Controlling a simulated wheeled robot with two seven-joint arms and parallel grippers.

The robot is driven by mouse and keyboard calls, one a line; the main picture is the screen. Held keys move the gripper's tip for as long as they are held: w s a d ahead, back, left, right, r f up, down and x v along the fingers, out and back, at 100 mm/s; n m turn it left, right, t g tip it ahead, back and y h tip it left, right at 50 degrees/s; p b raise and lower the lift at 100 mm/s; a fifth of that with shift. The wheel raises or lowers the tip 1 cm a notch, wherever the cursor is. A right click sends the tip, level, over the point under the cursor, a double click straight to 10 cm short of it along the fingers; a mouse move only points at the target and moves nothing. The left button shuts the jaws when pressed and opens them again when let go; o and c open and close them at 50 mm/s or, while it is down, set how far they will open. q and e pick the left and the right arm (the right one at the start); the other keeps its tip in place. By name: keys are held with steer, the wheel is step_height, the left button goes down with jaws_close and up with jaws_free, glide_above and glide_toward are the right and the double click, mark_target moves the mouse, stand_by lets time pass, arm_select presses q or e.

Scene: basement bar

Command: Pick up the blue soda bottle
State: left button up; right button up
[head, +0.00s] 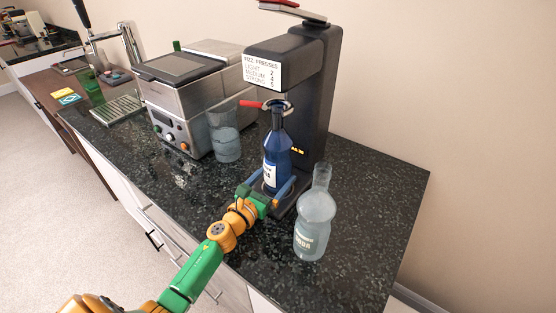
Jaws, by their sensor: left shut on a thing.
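The blue soda bottle (277,150) stands upright under the head of a black soda machine, its neck near the ring at the top. A white label shows low on its front. My left gripper (277,189) reaches in from the lower left and is shut on the lower part of the bottle, with blue fingers on either side. The bottle's base is hidden behind the gripper, so I cannot tell if it is lifted. My right gripper is not in view.
The black soda machine (318,95) stands behind the bottle. A clear soda bottle (312,228) stands close to the right of my gripper. A clear pitcher (224,135) and a steel machine (186,95) are to the left. The dark counter (375,205) is free at the right.

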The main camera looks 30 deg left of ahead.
arm_select(q)
steer(key=shift+w+r, duration=0.1)
steer(key=shift+r, duration=0.05)
jaws_close()
